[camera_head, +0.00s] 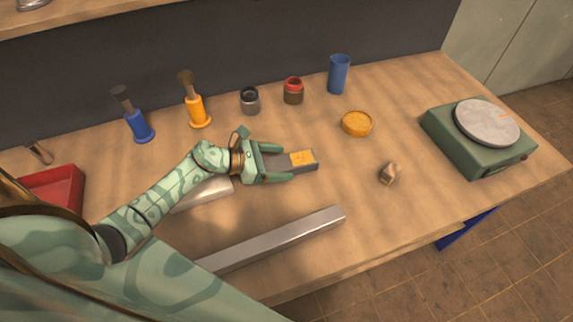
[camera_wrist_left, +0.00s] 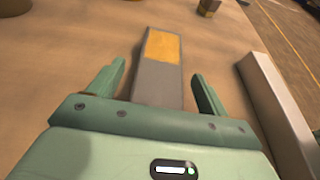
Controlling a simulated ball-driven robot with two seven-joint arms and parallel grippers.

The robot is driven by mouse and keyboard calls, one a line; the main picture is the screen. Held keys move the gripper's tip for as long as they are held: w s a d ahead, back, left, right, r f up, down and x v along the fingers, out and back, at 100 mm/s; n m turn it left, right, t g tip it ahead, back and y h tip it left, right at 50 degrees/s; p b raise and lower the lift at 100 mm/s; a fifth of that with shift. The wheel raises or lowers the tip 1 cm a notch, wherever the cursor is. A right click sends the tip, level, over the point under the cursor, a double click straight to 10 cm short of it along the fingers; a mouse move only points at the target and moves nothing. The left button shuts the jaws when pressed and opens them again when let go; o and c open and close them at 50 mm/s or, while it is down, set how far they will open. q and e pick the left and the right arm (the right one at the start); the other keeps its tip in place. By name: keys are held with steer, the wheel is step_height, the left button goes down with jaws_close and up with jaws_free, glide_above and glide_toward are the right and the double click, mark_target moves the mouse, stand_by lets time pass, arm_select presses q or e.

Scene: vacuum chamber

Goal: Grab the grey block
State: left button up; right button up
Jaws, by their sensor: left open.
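The grey block (camera_head: 311,161) lies on the wooden table, with a yellow-orange patch on its top near the far end. In the left wrist view the block (camera_wrist_left: 158,85) lies lengthwise between the two fingers. My left gripper (camera_head: 287,162) is open, its fingers on either side of the block with gaps showing. It also shows in the left wrist view (camera_wrist_left: 158,85). The near end of the block is hidden by the gripper's palm. My right gripper is not in view.
A long metal bar (camera_head: 280,240) lies in front of the gripper. Brushes, jars and a blue cup (camera_head: 339,75) stand behind. A red tray (camera_head: 55,187) is at left.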

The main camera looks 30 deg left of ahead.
arm_select(q)
steer(key=c, duration=1.3)
